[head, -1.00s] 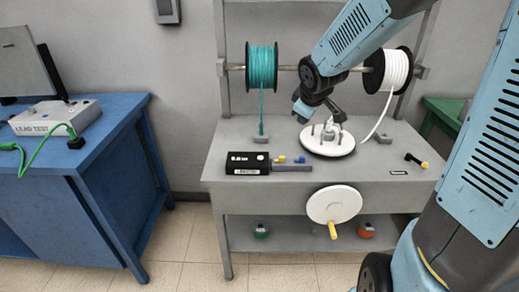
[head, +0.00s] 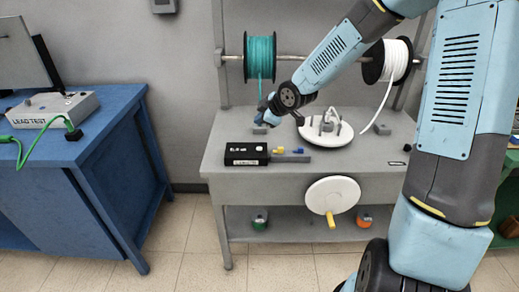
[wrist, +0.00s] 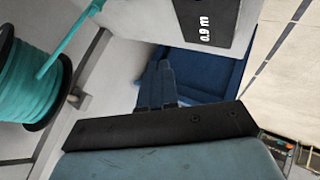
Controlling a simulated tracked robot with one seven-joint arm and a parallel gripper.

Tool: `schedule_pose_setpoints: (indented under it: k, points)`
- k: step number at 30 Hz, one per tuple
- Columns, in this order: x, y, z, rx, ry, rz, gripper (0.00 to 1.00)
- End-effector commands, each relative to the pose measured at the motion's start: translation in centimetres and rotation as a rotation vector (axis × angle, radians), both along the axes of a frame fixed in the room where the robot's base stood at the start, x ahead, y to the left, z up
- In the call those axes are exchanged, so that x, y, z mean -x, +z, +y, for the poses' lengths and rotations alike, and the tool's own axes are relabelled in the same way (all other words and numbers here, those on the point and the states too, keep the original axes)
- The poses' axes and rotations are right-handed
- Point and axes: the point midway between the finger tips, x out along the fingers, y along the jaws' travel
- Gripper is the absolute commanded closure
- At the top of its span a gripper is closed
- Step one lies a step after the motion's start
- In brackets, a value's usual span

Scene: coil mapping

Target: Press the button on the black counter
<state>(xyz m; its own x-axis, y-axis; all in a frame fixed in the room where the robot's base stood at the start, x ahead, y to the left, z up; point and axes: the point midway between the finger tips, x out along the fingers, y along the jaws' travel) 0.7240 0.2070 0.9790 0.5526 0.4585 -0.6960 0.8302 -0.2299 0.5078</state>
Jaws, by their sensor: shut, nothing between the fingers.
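The black counter (head: 236,148) is a flat black box at the front left of the grey bench, with white digits on top and a pale label on its front. In the wrist view part of the counter (wrist: 190,22) shows at the top, and its digits read 0.9 m. In the wrist view my gripper's fingers (wrist: 160,68) are together and empty, pointing below the counter in the picture.
A teal spool (head: 260,60) and a white spool (head: 388,62) hang on a rod behind. A white disc with pegs (head: 326,138) lies right of the counter. A white crank wheel (head: 330,195) is on the bench front. A blue table (head: 100,110) stands left.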

Motion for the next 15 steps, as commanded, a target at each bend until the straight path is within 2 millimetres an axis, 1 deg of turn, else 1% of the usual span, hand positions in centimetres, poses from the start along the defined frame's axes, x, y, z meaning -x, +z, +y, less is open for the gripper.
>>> schedule_pose_setpoints:
  k: [8,11,15]
  points:
    - [0.1,-0.4,0.1,-0.001,0.001,0.002,1.0]
    - [0.1,-1.2,0.1,-0.001,0.001,0.003,1.0]
    - [0.1,-2.8,0.2,0.0,0.002,0.005,1.0]
